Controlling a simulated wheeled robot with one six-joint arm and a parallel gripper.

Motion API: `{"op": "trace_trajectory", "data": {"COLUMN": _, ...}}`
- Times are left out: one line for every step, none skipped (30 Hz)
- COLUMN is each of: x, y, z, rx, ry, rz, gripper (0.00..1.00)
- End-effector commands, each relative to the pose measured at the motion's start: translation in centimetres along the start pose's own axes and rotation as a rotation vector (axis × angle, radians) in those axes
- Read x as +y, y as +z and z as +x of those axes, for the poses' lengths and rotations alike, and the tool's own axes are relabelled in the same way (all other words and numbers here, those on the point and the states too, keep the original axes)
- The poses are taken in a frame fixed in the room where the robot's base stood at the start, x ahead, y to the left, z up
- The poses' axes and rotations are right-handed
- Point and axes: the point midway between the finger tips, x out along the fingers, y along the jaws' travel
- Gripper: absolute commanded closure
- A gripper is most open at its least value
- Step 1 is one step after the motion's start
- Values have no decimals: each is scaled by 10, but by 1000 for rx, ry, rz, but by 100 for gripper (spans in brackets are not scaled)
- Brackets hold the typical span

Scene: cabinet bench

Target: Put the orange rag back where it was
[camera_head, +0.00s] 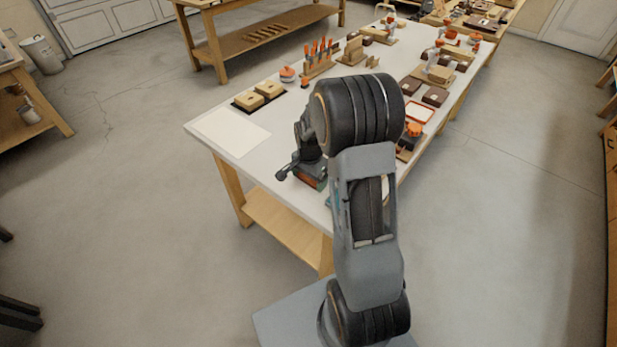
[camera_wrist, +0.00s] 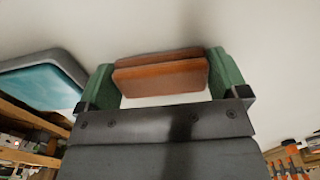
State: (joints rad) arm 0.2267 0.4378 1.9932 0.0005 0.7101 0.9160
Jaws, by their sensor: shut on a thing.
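The orange rag (camera_wrist: 160,77) looks like a folded, brownish-orange block in the wrist view. It sits between the two green fingertips of my gripper (camera_wrist: 163,84), which is shut on it. Pale white surface shows around the rag; whether the rag touches it I cannot tell. In the head view my gripper (camera_head: 305,177) is over the near left part of the white bench (camera_head: 270,160). There the rag is mostly hidden by my gripper and arm.
A grey-rimmed teal tray (camera_wrist: 45,82) is left of my gripper in the wrist view. A pale sheet (camera_head: 232,133) lies at the bench's left corner, with wooden blocks (camera_head: 259,95) behind it. A rack of orange-handled tools (camera_head: 319,57) stands farther back. My arm hides part of the bench.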

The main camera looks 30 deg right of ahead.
Motion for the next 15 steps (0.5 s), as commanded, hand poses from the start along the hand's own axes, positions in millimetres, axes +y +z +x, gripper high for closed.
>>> {"op": "trace_trajectory", "data": {"x": 0, "y": 0, "z": 0, "rx": 0, "ry": 0, "rz": 0, "gripper": 26}}
{"op": "trace_trajectory", "data": {"x": 0, "y": 0, "z": 0, "rx": 0, "ry": 0, "rz": 0, "gripper": 26}}
{"op": "trace_trajectory", "data": {"x": 0, "y": 0, "z": 0, "rx": 0, "ry": 0, "rz": 0, "gripper": 26}}
{"op": "trace_trajectory", "data": {"x": 0, "y": 0, "z": 0, "rx": 0, "ry": 0, "rz": 0, "gripper": 26}}
{"op": "trace_trajectory", "data": {"x": 0, "y": 0, "z": 1, "rx": 0, "ry": 0, "rz": 0, "gripper": 26}}
{"op": "trace_trajectory", "data": {"x": 0, "y": 0, "z": 2, "rx": 0, "ry": 0, "rz": 0, "gripper": 26}}
{"op": "trace_trajectory", "data": {"x": 0, "y": 0, "z": 3, "rx": 0, "ry": 0, "rz": 0, "gripper": 26}}
{"op": "trace_trajectory", "data": {"x": 0, "y": 0, "z": 4, "rx": 0, "ry": 0, "rz": 0, "gripper": 26}}
{"op": "trace_trajectory", "data": {"x": 0, "y": 0, "z": 3, "rx": 0, "ry": 0, "rz": 0, "gripper": 4}}
{"op": "trace_trajectory", "data": {"x": 0, "y": 0, "z": 3, "rx": 0, "ry": 0, "rz": -1, "gripper": 1}}
{"op": "trace_trajectory", "data": {"x": 0, "y": 0, "z": 3, "rx": 0, "ry": 0, "rz": -1, "gripper": 0}}
{"op": "trace_trajectory", "data": {"x": 0, "y": 0, "z": 3, "rx": 0, "ry": 0, "rz": 0, "gripper": 0}}
{"op": "trace_trajectory", "data": {"x": 0, "y": 0, "z": 3, "rx": 0, "ry": 0, "rz": 0, "gripper": 0}}
{"op": "trace_trajectory", "data": {"x": 0, "y": 0, "z": 3, "rx": 0, "ry": 0, "rz": 0, "gripper": 0}}
{"op": "trace_trajectory", "data": {"x": 0, "y": 0, "z": 3, "rx": 0, "ry": 0, "rz": 0, "gripper": 0}}
